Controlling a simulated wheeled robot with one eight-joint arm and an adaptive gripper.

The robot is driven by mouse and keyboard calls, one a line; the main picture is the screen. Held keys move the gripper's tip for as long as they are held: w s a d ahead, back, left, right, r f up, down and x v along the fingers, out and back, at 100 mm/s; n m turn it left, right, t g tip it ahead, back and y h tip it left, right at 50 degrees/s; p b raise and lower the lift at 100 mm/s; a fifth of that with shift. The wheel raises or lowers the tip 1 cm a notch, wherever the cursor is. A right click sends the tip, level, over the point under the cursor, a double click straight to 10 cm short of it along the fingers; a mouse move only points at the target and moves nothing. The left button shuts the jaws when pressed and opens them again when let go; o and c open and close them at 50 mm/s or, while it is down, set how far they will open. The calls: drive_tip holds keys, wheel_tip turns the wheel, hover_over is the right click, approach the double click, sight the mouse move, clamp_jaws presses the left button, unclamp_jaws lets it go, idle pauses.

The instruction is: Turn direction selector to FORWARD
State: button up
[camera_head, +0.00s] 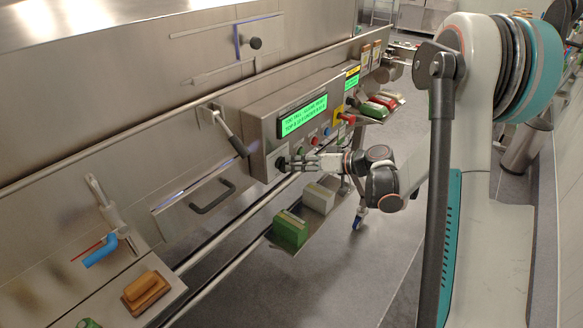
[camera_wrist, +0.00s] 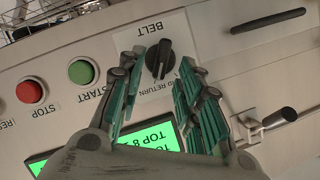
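The direction selector (camera_wrist: 160,60) is a black rotary knob on a pale plate marked BELT in the wrist view. Part of the word RETURN shows beside it; a FORWARD mark cannot be read. My gripper (camera_wrist: 156,67) is open, with its green-padded fingers on either side of the knob. I cannot tell whether a finger touches it. In the head view, my gripper (camera_head: 290,162) reaches the lower left end of the control box (camera_head: 262,125), at the dark knob (camera_head: 281,164).
A green START button (camera_wrist: 82,71) and a red STOP button (camera_wrist: 30,91) sit beside the selector. A green display (camera_head: 303,116) is above. A lever (camera_head: 230,133) projects left of the box, and a drawer handle (camera_head: 213,197) is below it. Boxes (camera_head: 290,230) stand on a lower shelf.

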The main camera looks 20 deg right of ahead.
sight(286, 164)
drive_tip(key=shift+x, duration=1.3)
drive_tip(key=shift+c, duration=0.6)
drive_tip(key=shift+s, duration=0.1)
clamp_jaws()
drive_tip(key=shift+s+a+n+t+h+b, duration=0.2)
drive_tip(key=shift+n+t+h+b, duration=0.5)
drive_tip(key=shift+n, duration=0.65)
drive_tip(key=shift+s+a+n+t+h+b, duration=0.15)
drive_tip(key=shift+n+t+h+b, duration=0.25)
drive_tip(key=shift+n+h, duration=0.7)
drive_tip(key=shift+s+a+n+t+h+b, duration=0.1)
drive_tip(key=shift+a+n+t+h+b, duration=0.35)
drive_tip(key=shift+n, duration=1.1)
drive_tip(key=shift+d, duration=0.2)
